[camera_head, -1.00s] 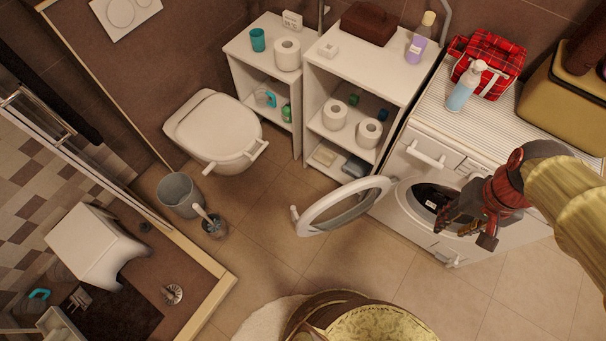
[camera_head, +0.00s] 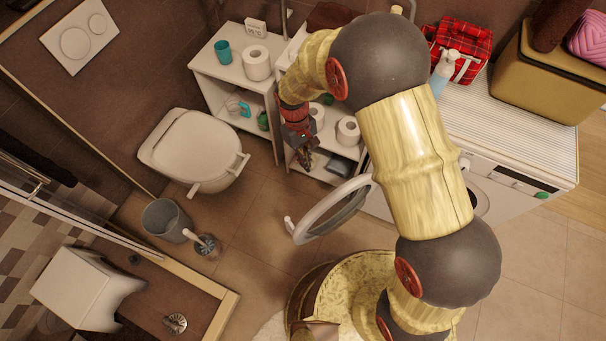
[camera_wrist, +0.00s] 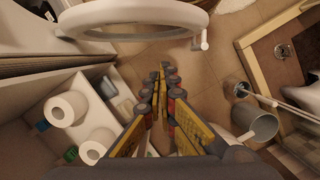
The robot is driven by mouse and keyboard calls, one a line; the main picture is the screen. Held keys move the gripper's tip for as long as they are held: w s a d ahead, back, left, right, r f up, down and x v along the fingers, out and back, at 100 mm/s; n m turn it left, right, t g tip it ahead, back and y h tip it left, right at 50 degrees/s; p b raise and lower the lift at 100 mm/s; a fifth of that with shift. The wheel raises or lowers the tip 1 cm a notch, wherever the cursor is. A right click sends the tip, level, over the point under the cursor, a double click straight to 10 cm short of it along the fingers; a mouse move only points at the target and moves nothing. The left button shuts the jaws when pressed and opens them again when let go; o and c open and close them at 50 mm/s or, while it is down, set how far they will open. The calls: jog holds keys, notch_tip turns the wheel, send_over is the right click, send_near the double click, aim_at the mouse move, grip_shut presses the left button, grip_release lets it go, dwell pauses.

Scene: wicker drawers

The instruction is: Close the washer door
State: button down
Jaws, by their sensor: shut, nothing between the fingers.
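The washer (camera_head: 509,195) stands at the right, partly hidden behind my arm. Its round door (camera_head: 333,212) is swung wide open, with a white ring and a small handle (camera_head: 290,228) at its free left edge. In the wrist view the door ring (camera_wrist: 134,12) crosses the top, with the handle (camera_wrist: 203,40) at its right end. My gripper (camera_head: 306,163) is shut and empty. It is in front of the white shelf, on the far side of the door and apart from it. The fingertips (camera_wrist: 162,68) point toward the floor below the ring in the wrist view.
A white shelf (camera_head: 285,150) with toilet rolls (camera_head: 348,130) is close behind my gripper. The toilet (camera_head: 195,150) is to the left, with a grey bin (camera_head: 166,220) and a toilet brush (camera_head: 206,243) in front. Floor between toilet and door is clear.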

jog(key=s+d+f+b, duration=0.4)
jog(key=s+f, duration=0.1)
jog(key=f, duration=0.4)
jog(key=shift+b, duration=0.4)
